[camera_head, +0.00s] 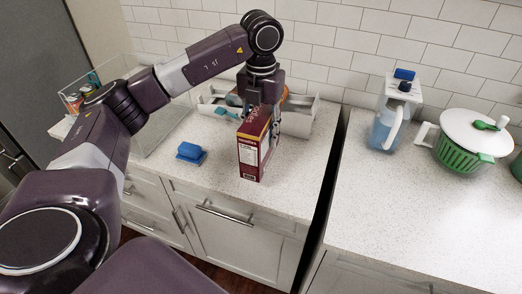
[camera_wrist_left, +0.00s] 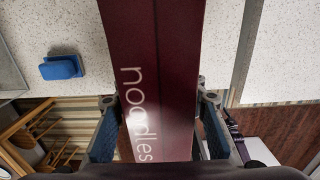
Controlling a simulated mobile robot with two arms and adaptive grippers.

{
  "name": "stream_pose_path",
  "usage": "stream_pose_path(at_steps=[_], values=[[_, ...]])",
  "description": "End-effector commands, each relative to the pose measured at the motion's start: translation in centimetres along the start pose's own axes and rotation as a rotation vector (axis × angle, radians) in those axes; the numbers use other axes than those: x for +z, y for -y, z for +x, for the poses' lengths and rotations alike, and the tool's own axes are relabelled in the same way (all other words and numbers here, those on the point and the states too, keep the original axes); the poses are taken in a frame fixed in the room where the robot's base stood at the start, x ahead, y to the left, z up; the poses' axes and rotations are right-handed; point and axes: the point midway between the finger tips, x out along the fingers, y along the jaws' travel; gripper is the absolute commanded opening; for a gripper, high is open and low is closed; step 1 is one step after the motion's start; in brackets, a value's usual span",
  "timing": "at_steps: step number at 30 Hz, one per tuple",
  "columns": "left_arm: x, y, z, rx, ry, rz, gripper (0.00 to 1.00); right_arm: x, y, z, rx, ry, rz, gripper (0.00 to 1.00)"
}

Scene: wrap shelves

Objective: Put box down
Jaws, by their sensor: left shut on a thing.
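A dark red noodles box (camera_head: 249,158) with a yellow top edge is upright over the left counter, near its front. It fills the middle of the left wrist view (camera_wrist_left: 155,60), with "noodles" printed on it. My left gripper (camera_head: 258,112) is above the box with its fingers on either side. In the left wrist view both pads of the gripper (camera_wrist_left: 160,125) press against the box's sides. I cannot tell whether the box's bottom touches the counter. My right gripper is not in view.
A blue sponge (camera_head: 190,150) lies left of the box. A white rack (camera_head: 297,122) with dishes stands behind it. A gap (camera_head: 330,190) separates the counters.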

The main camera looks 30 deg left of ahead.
Motion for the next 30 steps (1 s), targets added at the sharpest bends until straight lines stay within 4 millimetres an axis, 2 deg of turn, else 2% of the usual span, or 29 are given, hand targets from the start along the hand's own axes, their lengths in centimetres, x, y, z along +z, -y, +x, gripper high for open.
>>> stream_pose_path(at_steps=[3,8,15,28,29,30], values=[[-0.1,0.0,1.6,-0.001,-0.001,0.002,0.03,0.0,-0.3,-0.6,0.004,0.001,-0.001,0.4],[0.0,0.0,2.9,-0.001,0.0,0.001,0.03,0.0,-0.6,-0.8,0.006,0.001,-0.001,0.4],[0.0,0.0,6.2,-0.001,-0.001,0.0,0.03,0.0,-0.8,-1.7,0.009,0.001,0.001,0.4],[0.0,0.1,7.2,-0.002,0.001,0.001,0.03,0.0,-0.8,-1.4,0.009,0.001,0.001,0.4],[0.0,0.1,7.3,-0.001,0.0,0.001,0.4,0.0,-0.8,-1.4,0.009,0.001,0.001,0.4],[0.0,0.1,7.2,-0.001,0.0,0.002,0.45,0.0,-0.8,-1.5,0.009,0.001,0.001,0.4]])
